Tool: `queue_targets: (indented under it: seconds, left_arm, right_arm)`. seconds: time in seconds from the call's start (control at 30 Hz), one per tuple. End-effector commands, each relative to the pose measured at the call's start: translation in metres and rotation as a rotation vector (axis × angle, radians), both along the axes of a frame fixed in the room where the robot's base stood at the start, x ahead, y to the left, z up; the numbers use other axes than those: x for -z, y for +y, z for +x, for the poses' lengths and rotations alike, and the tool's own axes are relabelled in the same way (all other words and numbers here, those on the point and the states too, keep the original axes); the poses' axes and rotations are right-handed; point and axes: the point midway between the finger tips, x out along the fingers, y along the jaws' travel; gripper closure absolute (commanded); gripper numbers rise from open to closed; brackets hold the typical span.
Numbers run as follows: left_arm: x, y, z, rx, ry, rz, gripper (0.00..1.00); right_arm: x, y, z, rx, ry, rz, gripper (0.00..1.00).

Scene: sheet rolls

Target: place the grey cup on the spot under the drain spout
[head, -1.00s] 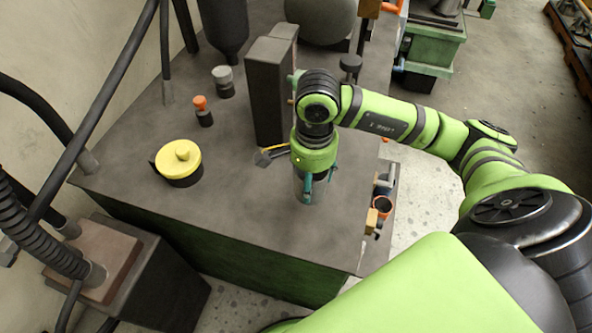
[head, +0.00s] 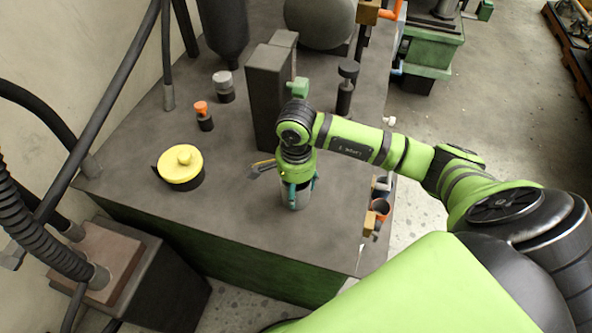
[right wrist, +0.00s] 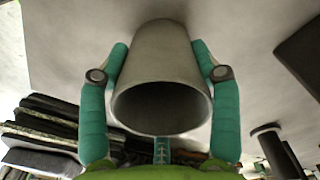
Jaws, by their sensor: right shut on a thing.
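The grey cup (right wrist: 160,75) is between the two teal fingers of my right gripper (right wrist: 161,75) in the right wrist view, its open mouth toward the camera. In the head view the right gripper (head: 298,197) points down and is shut on the cup (head: 296,204), which is largely hidden by the fingers. It is over the bench top; I cannot tell whether its base touches. A green fitting (head: 298,87) on the side of a dark upright block may be the drain spout. The spot under it is hidden behind my arm. My left gripper is not in view.
A yellow-lidded pot (head: 181,166), an orange-capped bottle (head: 203,118) and a grey-capped jar (head: 223,86) stand left on the bench (head: 235,215). The dark block (head: 268,98) and a black knobbed post (head: 346,92) flank my wrist. A small tool (head: 262,168) lies beside the gripper.

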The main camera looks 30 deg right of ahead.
Motion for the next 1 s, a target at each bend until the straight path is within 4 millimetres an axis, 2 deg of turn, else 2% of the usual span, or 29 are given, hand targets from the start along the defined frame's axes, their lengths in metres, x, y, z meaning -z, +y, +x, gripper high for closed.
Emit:
queue_targets:
  seconds: [0.07,0.1,0.13,0.47,0.6,0.77,1.0]
  left_arm:
    - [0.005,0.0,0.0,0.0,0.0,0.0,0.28]
    - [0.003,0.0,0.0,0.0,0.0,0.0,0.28]
    - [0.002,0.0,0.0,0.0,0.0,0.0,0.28]
    - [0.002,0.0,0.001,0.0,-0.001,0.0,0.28]
    - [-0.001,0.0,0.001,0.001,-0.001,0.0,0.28]
    - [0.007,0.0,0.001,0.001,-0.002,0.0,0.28]
    - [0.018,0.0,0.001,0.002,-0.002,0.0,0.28]
  right_arm:
    - [0.004,0.0,0.0,0.0,-0.001,-0.001,0.79]
    - [0.002,0.0,0.0,0.0,0.0,-0.001,0.2]
    - [0.002,0.0,0.0,0.0,0.0,0.0,0.13]
    - [0.001,0.0,0.0,0.0,0.0,0.0,0.13]
    - [-0.005,0.0,0.001,0.0,-0.003,0.001,0.13]
    - [-0.032,0.0,0.002,-0.002,-0.008,0.0,0.13]
    - [-0.085,-0.001,0.002,0.0,-0.007,0.0,0.13]
